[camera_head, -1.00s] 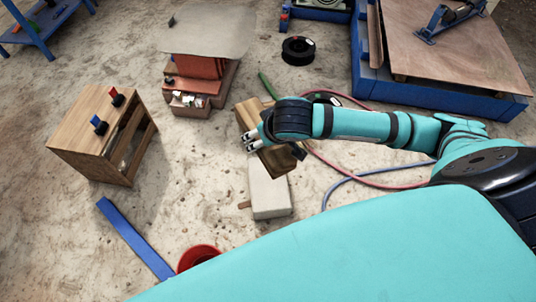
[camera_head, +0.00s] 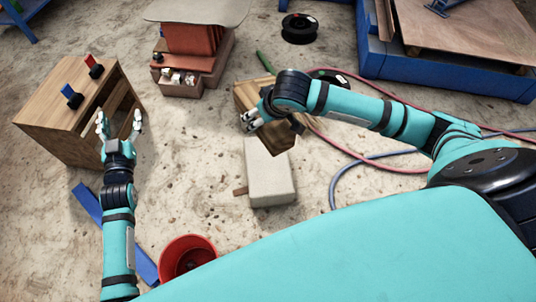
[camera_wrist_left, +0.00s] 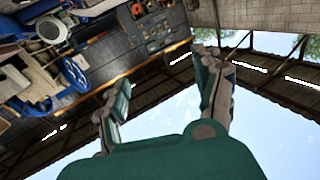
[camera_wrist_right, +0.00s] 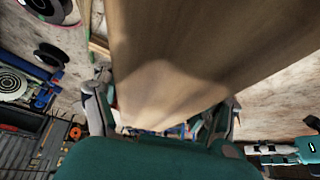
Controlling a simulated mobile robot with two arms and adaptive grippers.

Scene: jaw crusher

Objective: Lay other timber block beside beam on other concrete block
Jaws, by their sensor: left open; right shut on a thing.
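My right gripper (camera_head: 254,119) is shut on a timber block (camera_head: 280,138), which fills the upper middle of the right wrist view (camera_wrist_right: 190,50). The held block hangs just behind a pale concrete block (camera_head: 271,175) in the head view; I cannot tell its height over the ground. More brown timber (camera_head: 246,94) shows behind my right gripper, partly hidden by it, and I cannot tell whether it is the beam. No other concrete block is clearly visible. My left gripper (camera_head: 119,124) is open and empty, in front of a wooden box; it also shows in the left wrist view (camera_wrist_left: 165,85).
The wooden box (camera_head: 55,125) carries a blue and a red switch. A red bucket (camera_head: 188,250) and a blue bar (camera_head: 88,205) lie in front. A brick stack (camera_head: 190,80) and black spool (camera_head: 299,28) stand behind. Hoses (camera_head: 345,180) run right.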

